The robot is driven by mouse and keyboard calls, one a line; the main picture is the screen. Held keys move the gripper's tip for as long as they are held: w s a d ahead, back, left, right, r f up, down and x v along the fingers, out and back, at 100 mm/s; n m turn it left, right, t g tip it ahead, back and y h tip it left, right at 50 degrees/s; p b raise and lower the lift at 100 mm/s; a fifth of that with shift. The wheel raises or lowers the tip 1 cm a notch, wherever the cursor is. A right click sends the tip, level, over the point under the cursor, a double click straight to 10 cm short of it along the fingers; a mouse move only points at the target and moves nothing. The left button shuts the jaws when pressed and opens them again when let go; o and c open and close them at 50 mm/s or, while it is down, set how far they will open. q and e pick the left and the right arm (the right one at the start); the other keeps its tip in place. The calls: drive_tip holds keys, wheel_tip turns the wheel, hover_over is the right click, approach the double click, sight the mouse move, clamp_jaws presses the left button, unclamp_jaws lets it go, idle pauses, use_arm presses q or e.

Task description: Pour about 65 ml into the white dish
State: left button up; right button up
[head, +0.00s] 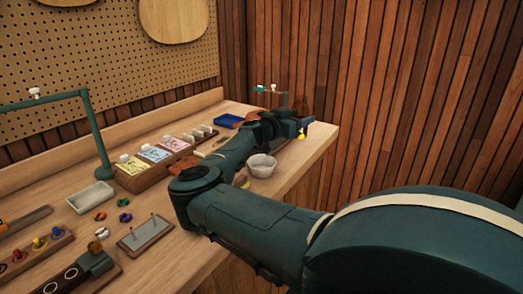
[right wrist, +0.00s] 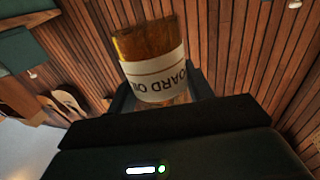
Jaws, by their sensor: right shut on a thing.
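My right gripper (head: 298,125) is over the far right end of the workbench, beyond the round bowl. In the right wrist view it is shut on an amber bottle (right wrist: 145,42) with a pale label reading in part "OARD O", upside down in the picture. In the head view the bottle is mostly hidden by the gripper, and its tilt is hard to tell. A round whitish bowl (head: 261,166) stands near the bench's front edge, beside my right forearm. A rectangular white dish (head: 91,197) sits farther left. My left gripper is not in view.
A wooden rack with coloured cards (head: 135,170) stands along the back of the workbench (head: 190,245). A green post with an arm (head: 99,135) rises at left. A blue tray (head: 229,121) lies at the back. Small coloured parts and a grey plate (head: 143,233) are in front.

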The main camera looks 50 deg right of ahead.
drive_tip(key=shift+m+g, duration=0.3)
drive_tip(key=shift+g, duration=0.3)
drive_tip(key=f, duration=0.1)
drive_tip(key=w+a+f, duration=0.1)
drive_tip(key=w+f, duration=0.1)
drive_tip(key=shift+w+a, duration=0.1)
drive_tip(key=shift+a, duration=0.15)
drive_tip(key=shift+b, duration=0.35)
